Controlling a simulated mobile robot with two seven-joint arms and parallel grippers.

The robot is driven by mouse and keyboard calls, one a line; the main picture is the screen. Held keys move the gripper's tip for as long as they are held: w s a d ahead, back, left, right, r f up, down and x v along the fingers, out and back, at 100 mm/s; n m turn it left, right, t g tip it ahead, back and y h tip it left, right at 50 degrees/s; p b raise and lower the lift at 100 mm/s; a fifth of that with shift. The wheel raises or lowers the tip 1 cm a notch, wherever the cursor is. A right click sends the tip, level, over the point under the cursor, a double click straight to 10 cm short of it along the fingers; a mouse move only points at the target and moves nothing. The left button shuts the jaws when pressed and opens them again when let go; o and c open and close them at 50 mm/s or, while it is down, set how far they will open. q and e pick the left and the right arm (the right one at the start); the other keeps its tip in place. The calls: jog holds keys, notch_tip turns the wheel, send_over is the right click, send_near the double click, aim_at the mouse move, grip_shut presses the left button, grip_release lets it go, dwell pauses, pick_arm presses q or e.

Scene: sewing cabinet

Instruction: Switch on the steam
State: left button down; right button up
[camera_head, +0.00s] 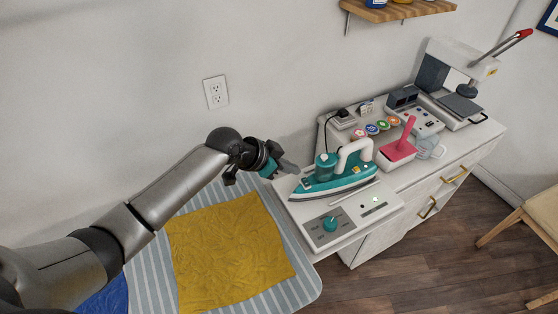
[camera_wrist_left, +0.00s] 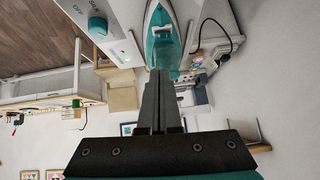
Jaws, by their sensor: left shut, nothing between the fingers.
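A teal and white iron (camera_head: 335,183) rests on a white control base (camera_head: 310,208) at the end of the cabinet. The base's front has a teal knob (camera_head: 330,224), a small lit green lamp (camera_head: 362,199) and a dark panel (camera_head: 374,205) too small to read. In the left wrist view the iron (camera_wrist_left: 162,35) is ahead of the fingers, and the knob (camera_wrist_left: 98,26) has the words OFF and SILK beside it. My right gripper is out of view.
A striped ironing board (camera_head: 152,265) with a yellow cloth (camera_head: 230,250) lies left of the base. A shelf (camera_head: 395,12) hangs above. Space over the yellow cloth is open.

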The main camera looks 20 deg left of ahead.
pick_arm(q)
jog(key=shift+v, duration=2.4)
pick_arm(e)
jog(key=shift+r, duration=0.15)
